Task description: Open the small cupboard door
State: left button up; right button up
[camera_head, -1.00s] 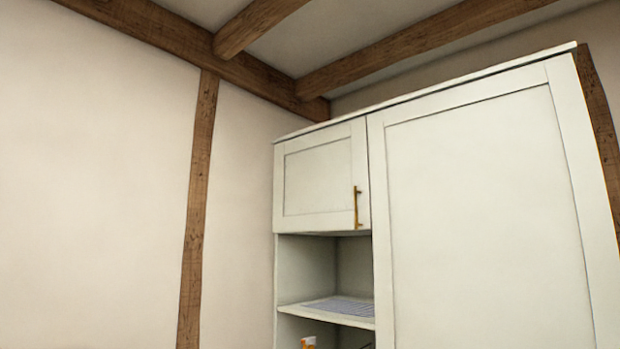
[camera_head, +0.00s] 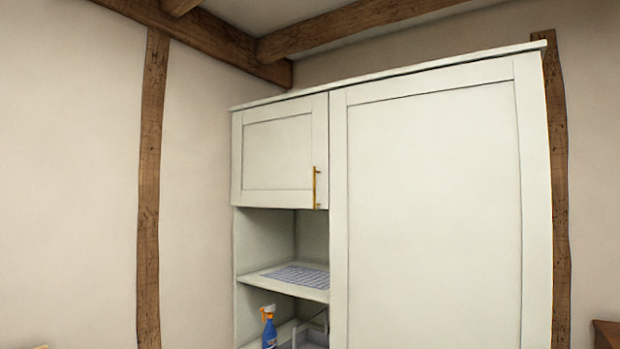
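The small cupboard door (camera_head: 278,152) is a pale, framed panel at the upper left of a tall white cabinet. It looks shut, flush with the cabinet front. Its upright brass handle (camera_head: 316,187) is on the door's lower right side. Neither of my grippers shows in the head view.
A large plain door panel (camera_head: 435,215) fills the cabinet's right side. Below the small door are open shelves; one bears a checked cloth (camera_head: 300,275), and a blue spray bottle with an orange top (camera_head: 269,328) stands lower. A brown wooden piece (camera_head: 606,334) shows at the lower right.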

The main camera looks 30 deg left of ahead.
aim_at(280, 151)
jog(key=u, duration=0.75)
jog(key=i, duration=0.8)
jog(key=u, duration=0.95)
jog(key=i, duration=1.65)
jog(key=z, duration=0.6)
